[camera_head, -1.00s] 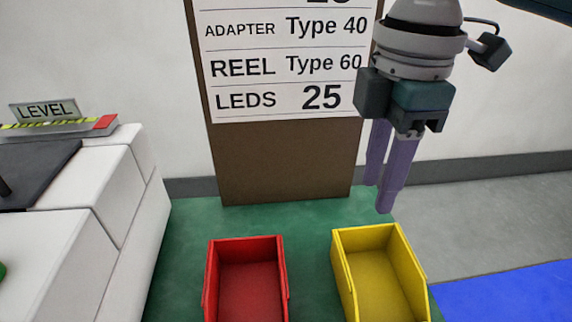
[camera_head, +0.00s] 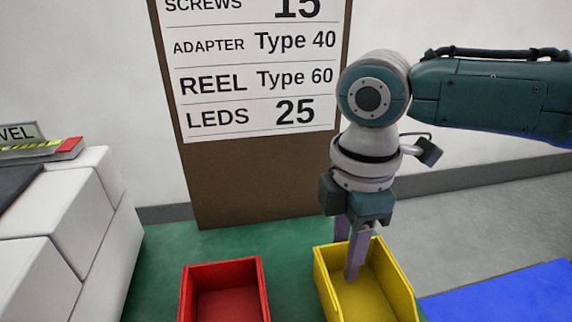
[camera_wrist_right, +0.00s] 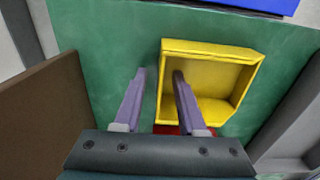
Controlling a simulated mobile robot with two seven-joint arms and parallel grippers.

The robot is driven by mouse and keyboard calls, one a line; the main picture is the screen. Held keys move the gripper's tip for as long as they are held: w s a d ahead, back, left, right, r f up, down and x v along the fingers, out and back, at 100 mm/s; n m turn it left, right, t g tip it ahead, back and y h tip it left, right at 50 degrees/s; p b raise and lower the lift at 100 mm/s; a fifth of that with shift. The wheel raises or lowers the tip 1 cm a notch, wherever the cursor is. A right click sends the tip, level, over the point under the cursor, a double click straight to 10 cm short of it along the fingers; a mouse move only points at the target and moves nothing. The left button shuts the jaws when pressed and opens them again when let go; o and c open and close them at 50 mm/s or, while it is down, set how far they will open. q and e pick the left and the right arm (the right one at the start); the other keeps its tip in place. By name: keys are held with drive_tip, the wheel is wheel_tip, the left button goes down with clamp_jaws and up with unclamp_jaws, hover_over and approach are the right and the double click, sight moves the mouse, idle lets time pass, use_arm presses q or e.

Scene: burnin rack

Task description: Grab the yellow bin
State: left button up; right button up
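The yellow bin (camera_head: 378,296) is an open-topped box on the green surface, at the lower right of the head view and cut off by its lower edge. It also shows in the right wrist view (camera_wrist_right: 216,76). My right gripper (camera_head: 347,260) points down at the bin's far wall. Its fingers (camera_wrist_right: 159,72) are apart, one over the inside of the bin and one outside beyond the far wall. Contact with the wall cannot be told. The far finger's tip is hidden behind the wall in the head view. My left gripper is not in view.
A red bin (camera_head: 226,302) stands left of the yellow one, with a green gap between. A brown board (camera_head: 262,184) with a printed list stands behind. White boxes (camera_head: 68,222) are at the left. A blue area (camera_head: 505,292) lies at the right.

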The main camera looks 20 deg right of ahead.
drive_tip(key=shift+c, duration=0.2)
clamp_jaws()
idle(1.1)
